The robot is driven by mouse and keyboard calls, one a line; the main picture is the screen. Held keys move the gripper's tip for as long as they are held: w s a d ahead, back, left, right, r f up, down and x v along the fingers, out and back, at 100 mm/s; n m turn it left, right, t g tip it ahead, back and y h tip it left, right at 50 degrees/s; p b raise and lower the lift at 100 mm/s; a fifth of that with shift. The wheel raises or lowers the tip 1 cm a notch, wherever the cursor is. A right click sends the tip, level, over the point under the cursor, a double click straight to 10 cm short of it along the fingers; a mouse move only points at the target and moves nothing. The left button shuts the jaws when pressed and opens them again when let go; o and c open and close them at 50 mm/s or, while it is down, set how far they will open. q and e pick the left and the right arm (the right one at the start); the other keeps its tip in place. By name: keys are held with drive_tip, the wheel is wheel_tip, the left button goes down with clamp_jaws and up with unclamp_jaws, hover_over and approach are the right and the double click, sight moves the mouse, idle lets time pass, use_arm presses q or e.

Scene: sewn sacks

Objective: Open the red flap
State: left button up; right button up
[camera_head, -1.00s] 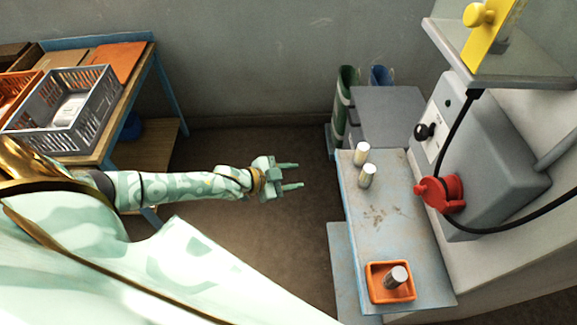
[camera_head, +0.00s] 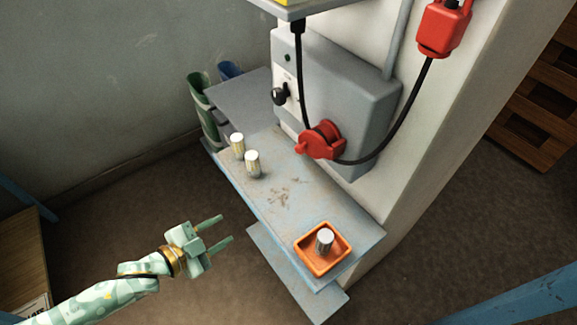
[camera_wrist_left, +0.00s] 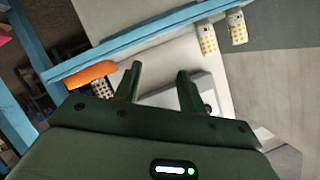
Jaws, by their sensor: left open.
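The red flap (camera_head: 321,141) is a round red piece with a tab at its left, low on the front of a grey box (camera_head: 335,95) in the head view. It looks closed over the box front, though its edge is unclear. My left gripper (camera_head: 226,228) is open and empty. It is in front of the bench, lower left of the flap and well apart from it. Its fingers (camera_wrist_left: 159,70) show spread in the left wrist view, where I cannot make out the flap. My right gripper is not in view.
A blue-edged bench (camera_head: 290,192) lies below the box. It holds two pale cylinders, one being the nearer cylinder (camera_head: 253,163), and an orange tray (camera_head: 308,263) with another cylinder. A black cable (camera_head: 400,125) loops past the flap to a red wall unit (camera_head: 444,28).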

sight(298, 150)
use_arm(q)
drive_tip(key=s+d+r+m+h+b, duration=0.2)
drive_tip(key=s+d+r+m+b, duration=0.15)
drive_tip(key=d+r+m, duration=0.55)
wheel_tip(298, 150, up, 10)
drive_tip(key=s+m+t, duration=0.2)
drive_tip(key=m+t, duration=0.3)
drive_tip(key=m, duration=1.3)
drive_tip(key=shift+m+g, duration=0.3)
drive_tip(key=x, duration=1.6)
drive_tip(key=shift+w+a+f, duration=0.2)
drive_tip(key=shift+w+a, duration=0.1)
drive_tip(key=shift+a, duration=0.1)
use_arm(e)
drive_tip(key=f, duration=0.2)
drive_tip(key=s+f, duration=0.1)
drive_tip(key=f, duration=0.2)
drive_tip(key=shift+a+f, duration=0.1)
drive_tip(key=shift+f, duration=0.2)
use_arm(q)
clamp_jaws()
